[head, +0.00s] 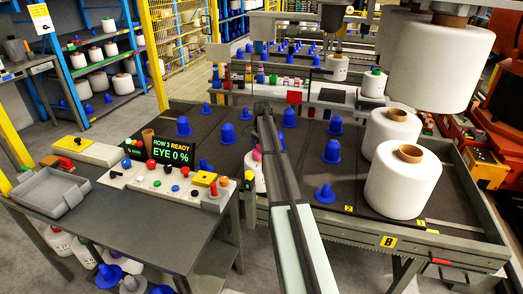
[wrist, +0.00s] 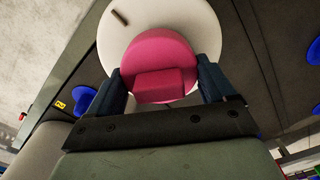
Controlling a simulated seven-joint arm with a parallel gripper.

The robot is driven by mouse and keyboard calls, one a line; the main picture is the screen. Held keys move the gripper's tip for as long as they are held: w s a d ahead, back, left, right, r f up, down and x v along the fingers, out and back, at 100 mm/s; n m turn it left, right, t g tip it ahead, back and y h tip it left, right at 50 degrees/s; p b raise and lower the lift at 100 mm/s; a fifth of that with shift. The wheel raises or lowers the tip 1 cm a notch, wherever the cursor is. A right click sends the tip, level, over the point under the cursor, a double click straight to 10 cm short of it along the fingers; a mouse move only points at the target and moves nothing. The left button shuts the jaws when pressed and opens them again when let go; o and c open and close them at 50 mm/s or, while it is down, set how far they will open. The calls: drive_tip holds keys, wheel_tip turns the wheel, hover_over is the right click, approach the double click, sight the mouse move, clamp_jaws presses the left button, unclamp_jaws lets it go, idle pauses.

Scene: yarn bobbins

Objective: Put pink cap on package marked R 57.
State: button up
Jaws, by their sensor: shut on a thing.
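The pink cap (wrist: 158,60) is held between the two dark blue fingers of my gripper (wrist: 160,78) in the wrist view. A white round package (wrist: 206,25) lies behind the cap and is partly covered by it. In the head view a small part of the pink cap (head: 257,153) shows just left of my arm, above a white package (head: 259,182). My arm hides most of both there. I cannot tell whether the cap touches the package. No R 57 marking is readable.
Several blue cones (head: 332,151) stand on the dark creel table (head: 300,183) around my arm. Large white bobbins (head: 402,185) stand at the right, one hanging above. A control panel with a screen (head: 168,153) and buttons is at the left.

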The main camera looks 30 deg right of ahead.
drive_tip(key=shift+f, duration=0.3)
drive_tip(key=o, duration=0.8)
drive_tip(key=shift+o, duration=0.2)
drive_tip(key=shift+r, duration=0.1)
wheel_tip(320, 180, up, 14)
drive_tip(key=shift+f, duration=0.2)
drive_tip(key=shift+s, duration=0.1)
